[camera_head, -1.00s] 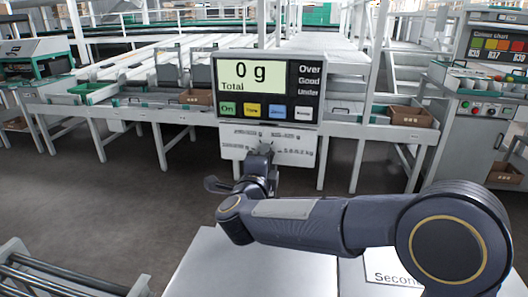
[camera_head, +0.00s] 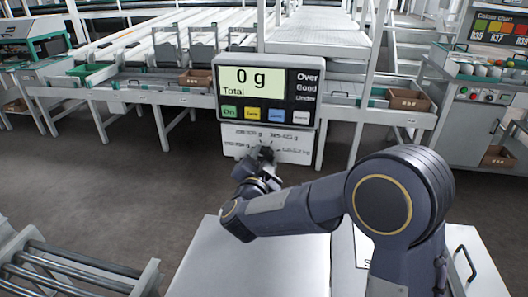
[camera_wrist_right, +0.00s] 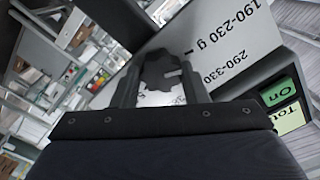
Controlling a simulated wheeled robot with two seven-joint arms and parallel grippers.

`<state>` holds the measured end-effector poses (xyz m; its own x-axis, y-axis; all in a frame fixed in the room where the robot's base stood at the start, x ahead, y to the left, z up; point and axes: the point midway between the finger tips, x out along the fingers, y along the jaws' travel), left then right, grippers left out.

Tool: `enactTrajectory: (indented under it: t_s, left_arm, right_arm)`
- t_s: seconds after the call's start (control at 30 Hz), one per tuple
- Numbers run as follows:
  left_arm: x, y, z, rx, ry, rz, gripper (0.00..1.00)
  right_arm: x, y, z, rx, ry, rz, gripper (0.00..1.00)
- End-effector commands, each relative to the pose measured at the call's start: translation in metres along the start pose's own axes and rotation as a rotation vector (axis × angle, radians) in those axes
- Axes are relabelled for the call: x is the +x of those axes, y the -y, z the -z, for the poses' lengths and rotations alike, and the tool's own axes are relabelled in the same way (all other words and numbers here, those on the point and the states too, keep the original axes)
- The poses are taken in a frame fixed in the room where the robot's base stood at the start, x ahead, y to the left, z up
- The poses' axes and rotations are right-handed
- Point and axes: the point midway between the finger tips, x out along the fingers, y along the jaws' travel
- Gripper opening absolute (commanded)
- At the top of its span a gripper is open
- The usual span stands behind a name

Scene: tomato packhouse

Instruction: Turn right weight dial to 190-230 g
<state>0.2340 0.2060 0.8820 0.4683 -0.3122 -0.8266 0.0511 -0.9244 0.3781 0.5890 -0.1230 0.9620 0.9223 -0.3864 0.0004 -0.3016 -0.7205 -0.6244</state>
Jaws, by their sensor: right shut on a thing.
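The right weight dial is a dark lobed knob (camera_wrist_right: 160,70) on a white label panel (camera_head: 290,147) below the scale display. In the right wrist view my right gripper (camera_wrist_right: 160,84) has one finger on each side of the knob and is shut on it. A pale mark on the knob points right. The panel labels "190-230 g" and "290-330" show beside it, with a short black tick near the first. In the head view my right gripper (camera_head: 265,157) is at the panel and hides most of the dial. My left gripper is out of view.
The scale display (camera_head: 252,80) reads 0 g Total, with On and other coloured buttons. A pale table (camera_head: 250,265) lies below my right arm. Rollers (camera_head: 75,270) stand at lower left. Sorting lanes with brown boxes (camera_head: 410,99) lie behind.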

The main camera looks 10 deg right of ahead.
Motion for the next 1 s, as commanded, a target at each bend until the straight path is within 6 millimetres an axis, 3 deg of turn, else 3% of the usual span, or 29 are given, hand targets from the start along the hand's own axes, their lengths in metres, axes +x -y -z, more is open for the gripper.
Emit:
enactTrajectory:
  t_s: [0.4,0.93,0.97,1.0]
  left_arm:
    - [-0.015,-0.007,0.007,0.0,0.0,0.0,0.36]
    - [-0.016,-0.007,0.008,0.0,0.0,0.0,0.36]
    - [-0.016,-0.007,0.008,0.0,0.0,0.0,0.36]
    - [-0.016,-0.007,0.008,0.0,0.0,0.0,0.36]
  right_arm:
    - [0.0,0.001,-0.001,-0.182,0.003,0.0,0.17]
    - [-0.001,0.0,-0.002,-0.207,0.004,0.001,0.17]
    - [-0.001,0.0,-0.002,-0.207,0.004,0.001,0.41]
    - [-0.001,0.0,-0.002,-0.207,0.004,0.001,0.46]
